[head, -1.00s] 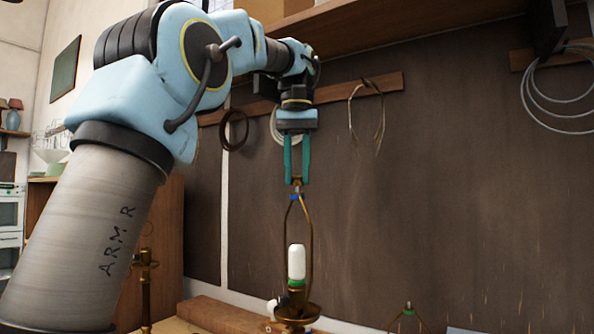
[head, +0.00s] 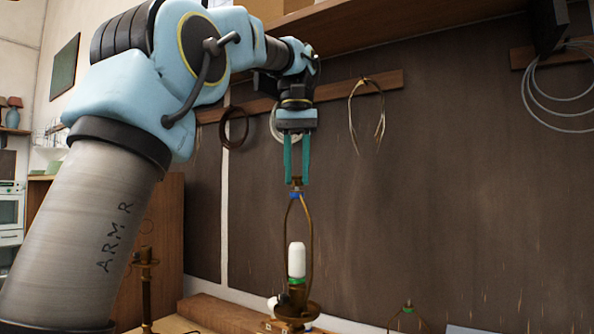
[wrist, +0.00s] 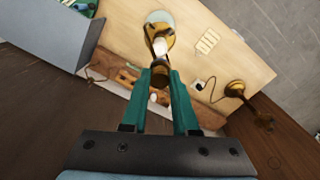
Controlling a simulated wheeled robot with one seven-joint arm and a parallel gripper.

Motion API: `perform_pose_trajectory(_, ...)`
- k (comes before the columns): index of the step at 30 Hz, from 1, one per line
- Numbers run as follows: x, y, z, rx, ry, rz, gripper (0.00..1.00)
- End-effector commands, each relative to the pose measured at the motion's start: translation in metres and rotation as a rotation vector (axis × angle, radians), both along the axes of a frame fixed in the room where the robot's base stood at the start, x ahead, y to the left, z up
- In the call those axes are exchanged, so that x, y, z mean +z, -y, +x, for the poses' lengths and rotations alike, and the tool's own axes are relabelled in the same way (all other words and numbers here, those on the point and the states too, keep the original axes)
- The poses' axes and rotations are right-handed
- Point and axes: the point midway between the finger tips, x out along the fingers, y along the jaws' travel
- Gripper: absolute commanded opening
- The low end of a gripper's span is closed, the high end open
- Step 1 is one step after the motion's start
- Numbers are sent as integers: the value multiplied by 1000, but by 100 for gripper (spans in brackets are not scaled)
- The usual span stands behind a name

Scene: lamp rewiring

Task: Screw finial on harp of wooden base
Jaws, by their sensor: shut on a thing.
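My gripper (head: 297,180) points straight down, its teal fingers shut on the small brass finial (head: 296,183). The finial is at the top of the brass harp (head: 311,235), just above a blue band (head: 295,195); whether its thread is engaged cannot be told. The harp loops around a white bulb-like socket part (head: 297,260) on a lamp with a brass cup (head: 299,309). The lamp's lower base is cut off by the picture's bottom edge. In the wrist view my gripper (wrist: 160,72) reaches to the finial, and the harp and lamp lie beyond it.
A second brass lamp post (head: 146,285) stands at left beside my arm. Another small harp top (head: 408,308) shows at the lower right. Cable coils (head: 367,115) hang on the wall rail. The wrist view shows a pale workbench (wrist: 215,75) with another brass lamp (wrist: 236,89).

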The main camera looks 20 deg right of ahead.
Motion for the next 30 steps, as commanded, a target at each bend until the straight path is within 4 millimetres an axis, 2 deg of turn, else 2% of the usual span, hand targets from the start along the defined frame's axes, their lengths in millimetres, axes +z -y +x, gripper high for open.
perform_pose_trajectory(12,0,-1,1,-552,1,-1,0)
perform_pose_trajectory(15,0,-1,1,-643,1,0,0)
perform_pose_trajectory(26,0,-1,1,-685,1,0,0)
perform_pose_trajectory(30,0,-1,1,-796,1,0,0)
